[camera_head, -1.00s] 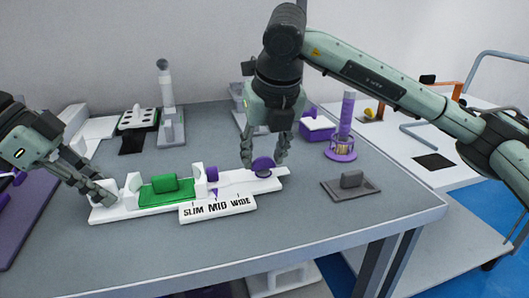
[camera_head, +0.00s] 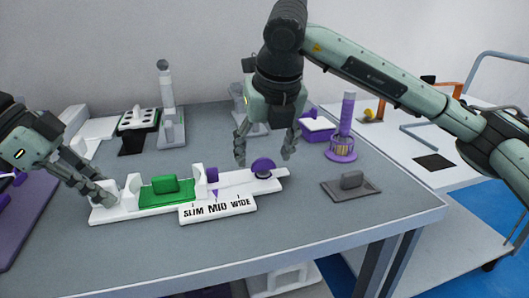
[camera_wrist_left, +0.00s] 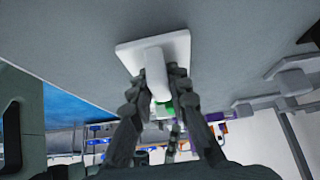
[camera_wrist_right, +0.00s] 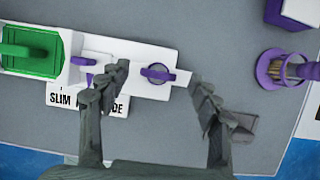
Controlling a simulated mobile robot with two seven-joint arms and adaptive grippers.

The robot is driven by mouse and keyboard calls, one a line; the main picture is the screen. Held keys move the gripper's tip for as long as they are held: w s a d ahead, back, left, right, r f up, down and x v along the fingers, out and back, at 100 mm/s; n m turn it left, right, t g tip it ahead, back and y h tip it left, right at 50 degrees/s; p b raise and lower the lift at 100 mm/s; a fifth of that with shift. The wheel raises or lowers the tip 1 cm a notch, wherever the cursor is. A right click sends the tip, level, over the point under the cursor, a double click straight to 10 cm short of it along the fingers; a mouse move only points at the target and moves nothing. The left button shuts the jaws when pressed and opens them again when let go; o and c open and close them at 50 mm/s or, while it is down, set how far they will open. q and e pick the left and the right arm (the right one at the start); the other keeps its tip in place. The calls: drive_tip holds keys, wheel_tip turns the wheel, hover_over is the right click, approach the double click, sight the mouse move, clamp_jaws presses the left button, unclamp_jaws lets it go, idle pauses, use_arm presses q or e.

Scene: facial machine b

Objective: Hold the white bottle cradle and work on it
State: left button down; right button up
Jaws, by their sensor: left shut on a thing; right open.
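The white bottle cradle (camera_head: 128,212) lies on the grey table, with a green block (camera_head: 166,188) in it, a purple slider (camera_head: 212,174) near its middle and a purple knob (camera_head: 263,166) on its right end. A label on its front reads SLIM MID WIDE (camera_head: 217,210). My left gripper (camera_head: 103,196) is shut on the cradle's left end; the left wrist view shows its fingers around a white upright part (camera_wrist_left: 155,75). My right gripper (camera_head: 265,154) is open and empty above the knob. In the right wrist view the knob (camera_wrist_right: 158,74) lies between its spread fingers, apart from both.
A purple cylinder stand (camera_head: 342,140) and a purple-and-white box (camera_head: 318,128) stand behind. A perforated rack (camera_head: 138,119) and a white post (camera_head: 166,95) stand at the back left. The table front is clear.

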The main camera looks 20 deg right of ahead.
use_arm(q)
drive_tip(key=shift+f, duration=0.2)
use_arm(e)
drive_tip(key=v, duration=1.1)
drive_tip(key=shift+r, duration=0.2)
use_arm(q)
drive_tip(key=c, duration=1.4)
unclamp_jaws()
drive_tip(key=shift+r, duration=0.1)
drive_tip(key=shift+o, duration=0.2)
